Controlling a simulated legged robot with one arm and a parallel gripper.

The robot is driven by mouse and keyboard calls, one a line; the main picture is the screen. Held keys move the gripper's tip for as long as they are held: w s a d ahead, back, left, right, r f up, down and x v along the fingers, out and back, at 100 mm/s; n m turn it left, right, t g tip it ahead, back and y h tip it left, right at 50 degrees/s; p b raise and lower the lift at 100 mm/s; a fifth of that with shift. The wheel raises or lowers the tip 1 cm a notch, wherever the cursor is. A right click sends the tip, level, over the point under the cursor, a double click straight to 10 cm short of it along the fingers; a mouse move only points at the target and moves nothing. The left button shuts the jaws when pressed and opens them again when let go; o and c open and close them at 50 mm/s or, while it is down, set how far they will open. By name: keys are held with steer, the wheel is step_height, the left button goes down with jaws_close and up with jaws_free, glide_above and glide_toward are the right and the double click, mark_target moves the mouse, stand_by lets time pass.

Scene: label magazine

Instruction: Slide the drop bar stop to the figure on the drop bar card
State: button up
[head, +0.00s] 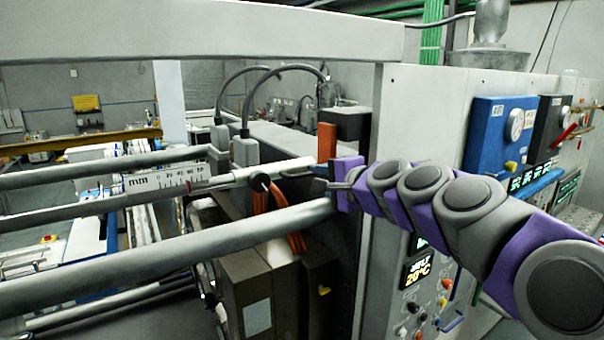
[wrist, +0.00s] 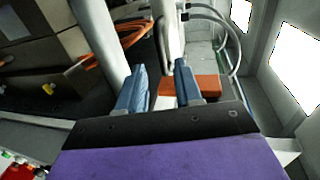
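A drop bar with a millimetre scale (head: 165,181) runs in from the left in the head view. An upright orange block (head: 326,142), which looks like the stop, stands near its right end. It also shows in the wrist view (wrist: 206,87), just beyond my fingers. My gripper (head: 328,183) is at the bar's right end, just below the block in the head view. In the wrist view my gripper (wrist: 160,72) has its two blue-grey fingers apart, with a pale bar between and beyond them. I cannot tell whether they touch the block. I cannot identify the drop bar card.
A black knob (head: 260,182) sits on the bar left of my gripper. A thick rail (head: 200,235) runs below, and another rail (head: 100,168) behind. A panel with a blue gauge box (head: 497,135) stands at the right.

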mark_target(303, 176)
steer(key=p+x, duration=0.1)
steer(key=x, duration=0.7)
steer(key=shift+w+a+f, duration=0.1)
steer(key=shift+a, duration=0.05)
steer(key=shift+c, duration=0.4)
jaws_close()
steer(key=shift+f, duration=0.1)
